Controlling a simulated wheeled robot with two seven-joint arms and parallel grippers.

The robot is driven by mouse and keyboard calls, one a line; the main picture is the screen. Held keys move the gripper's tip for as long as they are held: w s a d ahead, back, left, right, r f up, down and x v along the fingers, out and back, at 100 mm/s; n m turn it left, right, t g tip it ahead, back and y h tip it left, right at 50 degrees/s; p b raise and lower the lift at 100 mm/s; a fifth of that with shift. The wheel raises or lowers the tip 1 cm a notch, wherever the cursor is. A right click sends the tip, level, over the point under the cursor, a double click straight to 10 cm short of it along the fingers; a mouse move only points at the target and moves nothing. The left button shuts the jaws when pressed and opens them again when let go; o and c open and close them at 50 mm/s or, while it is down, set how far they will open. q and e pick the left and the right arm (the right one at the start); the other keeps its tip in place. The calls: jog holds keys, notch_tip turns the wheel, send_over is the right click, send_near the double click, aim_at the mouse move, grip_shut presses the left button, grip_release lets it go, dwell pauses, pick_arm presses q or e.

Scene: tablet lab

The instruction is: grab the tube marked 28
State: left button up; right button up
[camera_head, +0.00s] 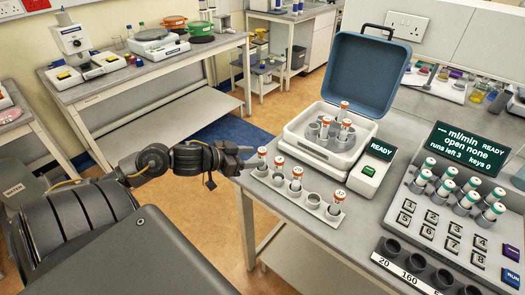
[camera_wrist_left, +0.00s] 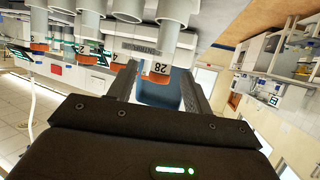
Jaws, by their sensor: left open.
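The tube marked 28 (camera_wrist_left: 158,68) shows in the left wrist view, its number and orange band upside down between my fingers. In the head view, several orange-capped tubes stand upright in a light grey rack (camera_head: 316,207) on the bench; the left-end tube (camera_head: 262,157) is nearest my gripper, but I cannot read its number there. My left gripper (camera_head: 246,158) is open and points at that end of the rack. The left wrist view also shows the open left gripper (camera_wrist_left: 160,78), with nothing visibly clamped. My right gripper is out of view.
Behind the rack stands a centrifuge (camera_head: 317,143) with its blue lid (camera_head: 363,76) raised and tubes inside. To the right are a keypad unit (camera_head: 436,222) holding green-capped tubes and a strip of dark wells (camera_head: 415,262). Open floor (camera_head: 190,150) lies left of the bench.

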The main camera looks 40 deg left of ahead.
pick_arm(q)
jog(key=shift+p+x, duration=0.6)
jog(key=shift+x, duration=2.65)
jog(key=shift+a, duration=0.15)
jog(key=c, duration=1)
grip_shut()
